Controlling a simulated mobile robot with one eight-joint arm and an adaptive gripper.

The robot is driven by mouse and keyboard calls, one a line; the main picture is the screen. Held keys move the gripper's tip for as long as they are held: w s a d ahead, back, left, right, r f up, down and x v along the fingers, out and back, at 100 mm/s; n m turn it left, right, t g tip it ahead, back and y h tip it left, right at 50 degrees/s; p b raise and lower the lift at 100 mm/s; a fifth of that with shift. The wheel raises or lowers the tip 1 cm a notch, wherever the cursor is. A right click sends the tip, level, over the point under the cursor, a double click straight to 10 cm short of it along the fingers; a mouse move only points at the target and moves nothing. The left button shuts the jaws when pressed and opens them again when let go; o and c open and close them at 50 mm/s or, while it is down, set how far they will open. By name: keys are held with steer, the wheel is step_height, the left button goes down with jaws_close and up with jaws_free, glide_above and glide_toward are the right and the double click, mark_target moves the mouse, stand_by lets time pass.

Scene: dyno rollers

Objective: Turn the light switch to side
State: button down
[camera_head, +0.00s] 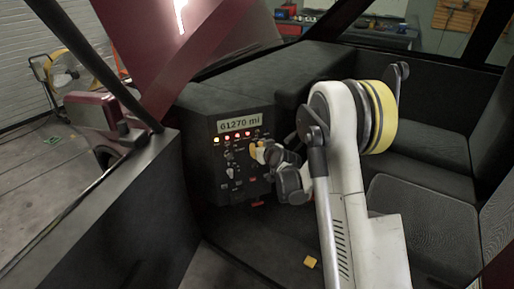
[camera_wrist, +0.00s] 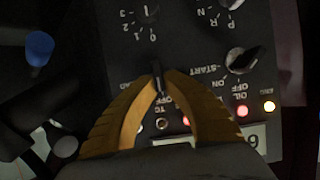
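A black dashboard panel (camera_head: 238,180) with a mileage display, lamps and knobs stands left of my arm in the head view. My gripper (camera_head: 256,152) reaches its upper right part. In the wrist view, where the panel's lettering is upside down, the yellow fingers (camera_wrist: 159,78) curve in from both sides. Their tips are close together around a small dark switch knob (camera_wrist: 157,72), seemingly touching it. The fingers partly hide the knob and its labels, so I cannot read which setting it points to.
A START/ON/OFF knob (camera_wrist: 242,60) is close right of the fingers, and a numbered knob (camera_wrist: 148,12) is above in the wrist view. A blue knob (camera_wrist: 40,46) is at left. Seats (camera_head: 425,215) are right of my arm. A yellow block (camera_head: 310,262) lies on the floor.

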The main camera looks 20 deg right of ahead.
steer(key=shift+d, duration=0.1)
stand_by(0.3)
steer(key=m+y, duration=0.1)
steer(key=m+y+b, duration=0.1)
steer(key=shift+d+f+m, duration=0.1)
steer(key=shift+d+m, duration=0.1)
steer(key=shift+m, duration=0.2)
steer(key=shift+d+m+y, duration=0.15)
steer(key=shift+m+y, duration=0.75)
steer(key=shift+m, duration=0.3)
steer(key=c, duration=1.5)
jaws_free()
steer(key=shift+f, duration=0.1)
steer(key=v, duration=1.2)
steer(key=shift+f, duration=0.15)
